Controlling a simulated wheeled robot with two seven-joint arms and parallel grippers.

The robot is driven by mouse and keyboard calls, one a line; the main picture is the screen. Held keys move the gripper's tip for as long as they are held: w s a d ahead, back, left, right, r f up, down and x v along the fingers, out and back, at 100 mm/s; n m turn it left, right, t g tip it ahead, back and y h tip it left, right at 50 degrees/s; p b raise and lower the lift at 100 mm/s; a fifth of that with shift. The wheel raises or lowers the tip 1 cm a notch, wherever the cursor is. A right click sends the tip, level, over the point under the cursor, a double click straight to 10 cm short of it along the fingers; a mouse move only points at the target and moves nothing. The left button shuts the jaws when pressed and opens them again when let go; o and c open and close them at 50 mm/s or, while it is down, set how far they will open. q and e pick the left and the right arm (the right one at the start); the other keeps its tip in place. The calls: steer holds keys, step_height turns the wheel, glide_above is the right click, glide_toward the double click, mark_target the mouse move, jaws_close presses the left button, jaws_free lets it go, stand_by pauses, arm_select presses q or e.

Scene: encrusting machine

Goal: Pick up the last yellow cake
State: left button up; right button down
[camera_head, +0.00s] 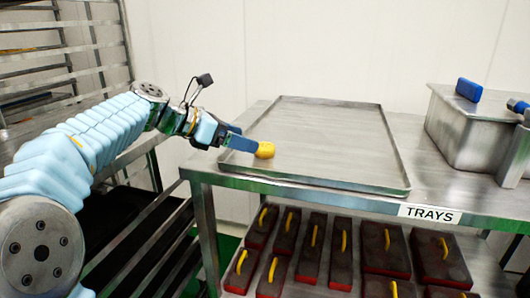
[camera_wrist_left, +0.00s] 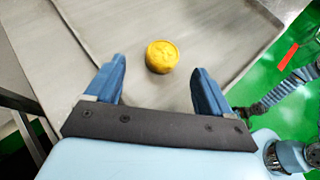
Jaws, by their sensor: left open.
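A round yellow cake (camera_head: 265,150) sits on the metal tray (camera_head: 330,130), near the tray's front left corner. No other cake shows on the tray. My left gripper (camera_head: 238,140) reaches in from the left, with its blue fingers right beside the cake in the head view. In the left wrist view the cake (camera_wrist_left: 162,56) lies just beyond and between the two open fingertips of my left gripper (camera_wrist_left: 158,75). Nothing is held between the fingers. My right gripper is not clearly in view.
The tray lies on a metal table (camera_head: 290,193) with a "TRAYS" label (camera_head: 430,214). A metal container (camera_head: 465,125) with blue items stands at the right. Several dark red-edged blocks with yellow handles (camera_head: 385,250) fill the lower shelf. A metal rack (camera_head: 60,50) stands left.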

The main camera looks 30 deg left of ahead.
mark_target(266, 145)
arm_select(q)
steer(key=x, duration=0.6)
steer(key=shift+s+d+r+b, duration=0.15)
steer(key=shift+d+b, duration=0.05)
steer(key=shift+b, duration=0.1)
steer(key=c, duration=1.1)
steer(key=shift+r, duration=0.15)
